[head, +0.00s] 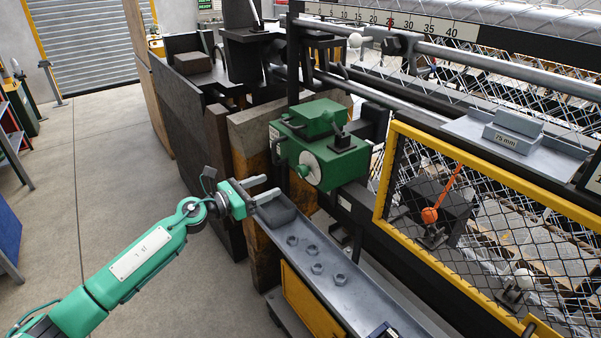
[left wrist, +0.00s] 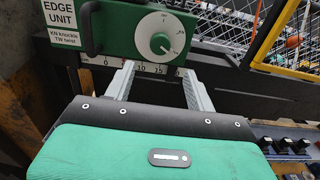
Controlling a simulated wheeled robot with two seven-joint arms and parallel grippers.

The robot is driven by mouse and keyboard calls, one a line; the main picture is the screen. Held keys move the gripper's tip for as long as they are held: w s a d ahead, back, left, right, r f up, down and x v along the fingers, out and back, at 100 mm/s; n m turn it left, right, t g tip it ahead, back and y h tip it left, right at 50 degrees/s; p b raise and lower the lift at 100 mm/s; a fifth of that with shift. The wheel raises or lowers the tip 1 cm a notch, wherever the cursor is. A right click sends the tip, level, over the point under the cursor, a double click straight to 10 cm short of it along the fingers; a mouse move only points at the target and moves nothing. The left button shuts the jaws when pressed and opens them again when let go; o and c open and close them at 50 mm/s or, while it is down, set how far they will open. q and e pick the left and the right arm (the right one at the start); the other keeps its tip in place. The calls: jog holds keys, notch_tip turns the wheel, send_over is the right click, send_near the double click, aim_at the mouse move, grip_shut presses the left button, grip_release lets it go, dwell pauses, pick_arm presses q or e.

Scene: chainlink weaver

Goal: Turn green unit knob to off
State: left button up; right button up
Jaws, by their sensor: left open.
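My right gripper is in neither view.
A grey tray (head: 345,305) with several nuts lies below the unit. A yellow-framed mesh guard (head: 440,150) stands to the right, with an orange-knobbed lever (head: 430,215) behind it. Dark panels (head: 172,115) stand at the left. The floor at the left is open.

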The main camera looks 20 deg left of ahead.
aim_at(299, 173)
pick_arm(q)
jog(key=p+x, duration=0.2)
jog(key=x, duration=0.8)
jog(key=shift+r+p, duration=0.1)
jog(key=shift+p, duration=0.2)
jog(key=shift+w+d, duration=0.3)
jog(key=shift+w, duration=0.1)
jog(key=c, duration=1)
